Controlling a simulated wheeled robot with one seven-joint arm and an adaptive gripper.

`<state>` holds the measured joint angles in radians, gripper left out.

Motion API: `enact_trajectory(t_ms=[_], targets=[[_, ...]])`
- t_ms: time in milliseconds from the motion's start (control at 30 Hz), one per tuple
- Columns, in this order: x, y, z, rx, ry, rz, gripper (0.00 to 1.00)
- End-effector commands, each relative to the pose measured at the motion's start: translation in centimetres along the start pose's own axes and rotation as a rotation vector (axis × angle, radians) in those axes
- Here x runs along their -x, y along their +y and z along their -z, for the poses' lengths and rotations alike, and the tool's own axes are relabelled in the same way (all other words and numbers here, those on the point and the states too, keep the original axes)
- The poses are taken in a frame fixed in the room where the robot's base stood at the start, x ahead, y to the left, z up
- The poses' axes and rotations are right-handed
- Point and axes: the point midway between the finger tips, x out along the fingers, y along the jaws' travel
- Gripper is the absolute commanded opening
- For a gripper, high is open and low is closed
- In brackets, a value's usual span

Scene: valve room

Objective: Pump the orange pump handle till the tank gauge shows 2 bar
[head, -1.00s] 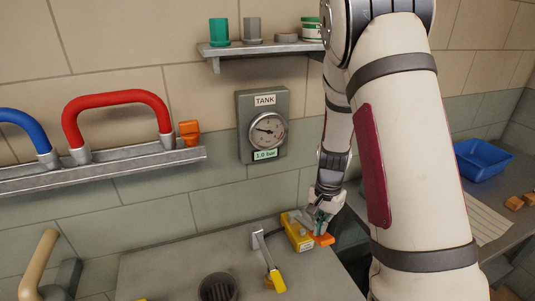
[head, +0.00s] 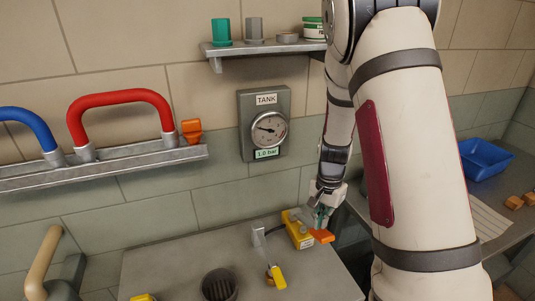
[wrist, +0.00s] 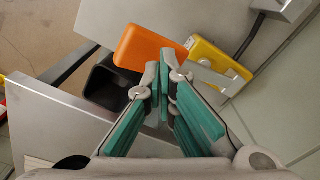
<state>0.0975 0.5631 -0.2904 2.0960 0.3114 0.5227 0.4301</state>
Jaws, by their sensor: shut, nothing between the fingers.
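The orange pump handle (head: 321,235) sits at the right end of the grey bench, beside a yellow pump body (head: 298,230). In the wrist view the orange handle (wrist: 148,50) lies just beyond my fingertips, with the yellow body (wrist: 218,62) to its right. My gripper (head: 320,215) is above the handle; in the wrist view its teal fingers (wrist: 163,75) are shut with nothing between them. I cannot tell whether the tips touch the handle. The tank gauge (head: 268,129) hangs on the wall, and its display (head: 267,153) reads 1.0 bar.
A grey lever with a yellow grip (head: 277,277) and a dark round drain (head: 219,285) are on the bench. A rail (head: 110,165) with red and blue handles is on the wall at left. A blue bin (head: 485,158) stands on the right table. A shelf (head: 265,47) hangs above.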

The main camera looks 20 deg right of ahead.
Motion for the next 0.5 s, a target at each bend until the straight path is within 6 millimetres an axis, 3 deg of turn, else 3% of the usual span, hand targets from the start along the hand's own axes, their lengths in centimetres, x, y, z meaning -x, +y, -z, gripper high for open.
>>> enact_trajectory(t_ms=[500], targets=[[-0.77,-0.05,0.03,-0.001,-0.001,-0.001,0.0]])
